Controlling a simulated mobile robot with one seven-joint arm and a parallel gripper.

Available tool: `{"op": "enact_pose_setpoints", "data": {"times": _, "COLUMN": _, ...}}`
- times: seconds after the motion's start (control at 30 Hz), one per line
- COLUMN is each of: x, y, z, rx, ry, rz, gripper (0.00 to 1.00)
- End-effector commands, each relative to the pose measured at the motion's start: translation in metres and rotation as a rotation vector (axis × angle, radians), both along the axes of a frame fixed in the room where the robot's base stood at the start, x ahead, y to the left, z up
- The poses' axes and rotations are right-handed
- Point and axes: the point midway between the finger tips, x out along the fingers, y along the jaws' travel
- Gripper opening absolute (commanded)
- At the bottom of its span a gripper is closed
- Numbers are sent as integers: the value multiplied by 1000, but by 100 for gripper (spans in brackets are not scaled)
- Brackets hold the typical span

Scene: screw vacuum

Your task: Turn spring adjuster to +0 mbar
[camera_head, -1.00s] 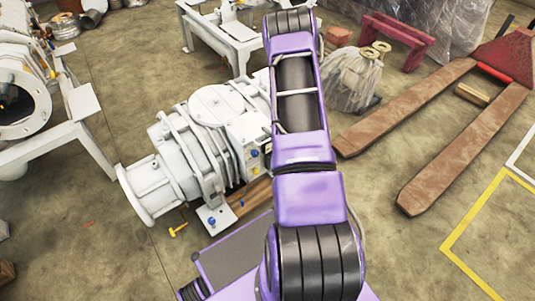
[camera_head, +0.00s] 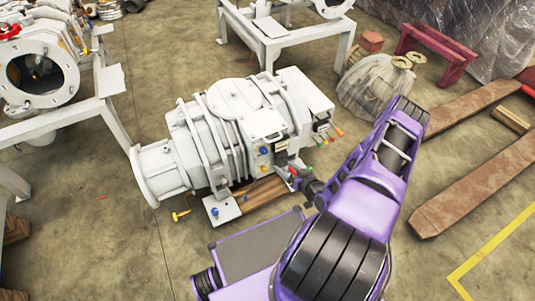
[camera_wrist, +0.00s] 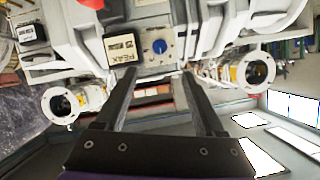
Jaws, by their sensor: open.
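The white vacuum pump (camera_head: 215,130) lies in the middle of the head view, with a flange at its left end. A blue knob (camera_wrist: 160,46) sits on a light square plate (camera_wrist: 158,42) in the wrist view, beside a white printed label (camera_wrist: 122,47). I cannot tell for sure which part is the spring adjuster, and no scale is readable. My gripper (camera_wrist: 158,75) is open and empty. Its two fingers point toward the plate, and the knob shows just beyond the gap between their tips, apart from them.
Two metal cylindrical fittings, left (camera_wrist: 75,102) and right (camera_wrist: 248,70), flank my fingers. Coloured knobs (camera_head: 331,131) stick out at the pump's right end. A yellow tool (camera_head: 180,215) lies on the floor. A brown pallet-jack fork (camera_head: 470,180) lies at the right.

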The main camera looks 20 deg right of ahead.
Motion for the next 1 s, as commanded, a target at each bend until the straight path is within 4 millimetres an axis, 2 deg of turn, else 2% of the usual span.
{"op": "enact_pose_setpoints", "data": {"times": 0.4, "x": 85, "y": 13, "z": -36, "rx": 0, "ry": -1, "rz": 1, "gripper": 71}}
{"op": "enact_pose_setpoints", "data": {"times": 0.6, "x": 116, "y": 17, "z": -49, "rx": 0, "ry": 0, "rz": 0, "gripper": 71}}
{"op": "enact_pose_setpoints", "data": {"times": 0.8, "x": 132, "y": 19, "z": -54, "rx": -1, "ry": 1, "rz": 1, "gripper": 71}}
{"op": "enact_pose_setpoints", "data": {"times": 1.0, "x": 135, "y": 19, "z": -55, "rx": 0, "ry": 1, "rz": -1, "gripper": 71}}
